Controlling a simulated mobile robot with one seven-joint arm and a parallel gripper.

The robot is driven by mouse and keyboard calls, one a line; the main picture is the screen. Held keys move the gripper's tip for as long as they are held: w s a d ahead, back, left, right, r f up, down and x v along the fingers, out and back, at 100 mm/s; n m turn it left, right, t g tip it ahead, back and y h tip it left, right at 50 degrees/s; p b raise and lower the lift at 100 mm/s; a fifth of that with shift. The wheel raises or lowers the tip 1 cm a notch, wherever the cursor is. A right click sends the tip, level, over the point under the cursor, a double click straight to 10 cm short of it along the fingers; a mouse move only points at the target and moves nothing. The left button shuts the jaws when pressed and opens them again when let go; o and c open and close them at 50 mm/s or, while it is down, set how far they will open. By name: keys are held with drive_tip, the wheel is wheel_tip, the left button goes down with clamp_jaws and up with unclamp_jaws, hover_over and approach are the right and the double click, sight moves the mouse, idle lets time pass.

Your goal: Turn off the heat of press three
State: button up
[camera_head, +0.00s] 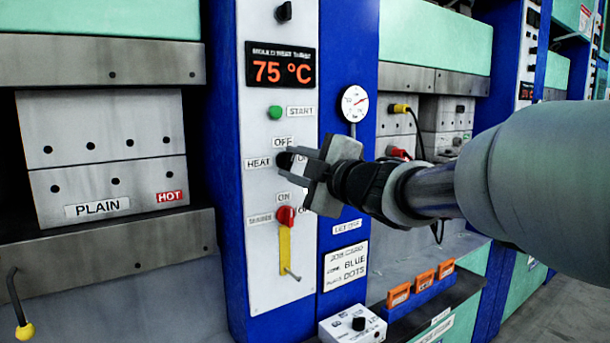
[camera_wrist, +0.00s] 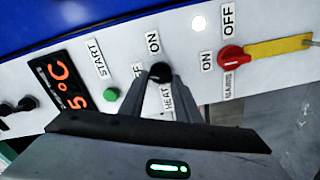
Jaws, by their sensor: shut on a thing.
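The black HEAT knob (camera_head: 284,160) sits on the white control panel (camera_head: 255,215), with an OFF label above it and a HEAT label at its left. My gripper (camera_head: 300,163) is at this knob, reaching in from the right. In the wrist view the two fingers of my gripper (camera_wrist: 161,84) are shut on the HEAT knob (camera_wrist: 160,70). The fingers cover much of the knob, and I cannot tell which way it points. No press number is readable.
Below is a red switch (camera_head: 285,215) with a yellow handle (camera_head: 285,252). A green START button (camera_head: 275,112) and a 75 °C display (camera_head: 280,67) are above. A mould marked PLAIN and HOT (camera_head: 105,155) is at left. A gauge (camera_head: 354,103) is at right.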

drive_tip(key=shift+f+n+b, duration=0.1)
drive_tip(key=shift+n+b, duration=1.2)
drive_tip(key=shift+n, duration=0.8)
drive_tip(key=o, duration=1)
drive_tip(key=shift+o, duration=0.2)
drive_tip(key=p+v, duration=0.3)
drive_tip(key=v, duration=1.4)
drive_tip(key=shift+d, duration=0.2)
drive_tip(key=shift+s, duration=0.1)
